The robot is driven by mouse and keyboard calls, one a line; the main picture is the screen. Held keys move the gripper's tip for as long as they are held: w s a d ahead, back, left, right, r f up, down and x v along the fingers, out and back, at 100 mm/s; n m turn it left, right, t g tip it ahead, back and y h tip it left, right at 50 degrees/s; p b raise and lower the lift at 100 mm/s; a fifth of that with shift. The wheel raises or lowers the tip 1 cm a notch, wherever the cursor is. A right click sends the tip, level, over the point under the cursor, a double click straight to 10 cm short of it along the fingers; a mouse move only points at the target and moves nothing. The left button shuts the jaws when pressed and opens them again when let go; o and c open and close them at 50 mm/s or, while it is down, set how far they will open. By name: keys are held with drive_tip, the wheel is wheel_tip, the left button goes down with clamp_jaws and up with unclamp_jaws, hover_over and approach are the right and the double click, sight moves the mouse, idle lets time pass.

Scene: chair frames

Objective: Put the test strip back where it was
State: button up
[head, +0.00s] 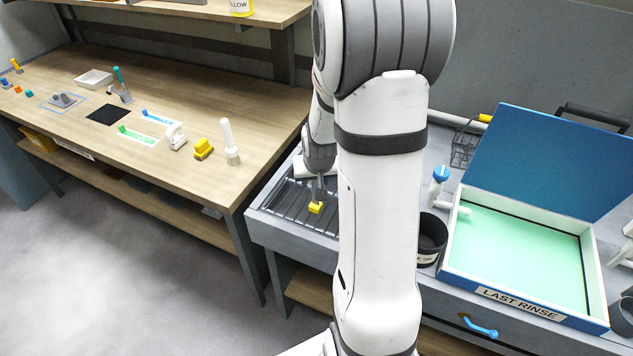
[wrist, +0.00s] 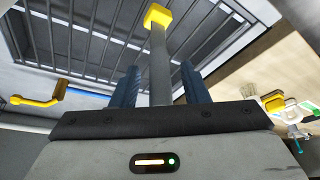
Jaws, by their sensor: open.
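My gripper (head: 318,190) is low over the ribbed metal drain rack (head: 285,205) in the head view. In the wrist view its two dark blue fingers (wrist: 160,72) stand apart. A slim grey strip (wrist: 158,62) with a yellow end (wrist: 157,17) lies between them, with gaps visible on both sides; I take it to be the test strip. Its yellow end (head: 316,208) also shows at the rack in the head view. I cannot tell whether the strip rests on the rack or stands up from it. Its near end is hidden by the gripper body.
A black pot (head: 431,240) and an open tray labelled LAST RINSE (head: 515,250) stand right of my arm. The wooden bench (head: 60,95) at left holds green (head: 137,135) and blue strips (head: 158,117), a yellow block (head: 203,149) and a white brush-like tool (head: 229,142).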

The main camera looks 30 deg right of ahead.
drive_tip(key=v, duration=1)
drive_tip(key=s+a+r+n, duration=0.1)
drive_tip(key=s+a+r, duration=0.2)
drive_tip(key=s+a, duration=0.3)
drive_tip(key=s+a+r+n+g+y, duration=0.1)
drive_tip(key=s+a+r+n, duration=0.1)
drive_tip(key=s+a, duration=0.4)
drive_tip(key=s+r, duration=0.1)
drive_tip(key=s, duration=0.2)
drive_tip(key=shift+s+a+r+n+b, duration=0.25)
drive_tip(key=shift+s+a+n+b, duration=0.05)
drive_tip(key=shift+s+b, duration=0.1)
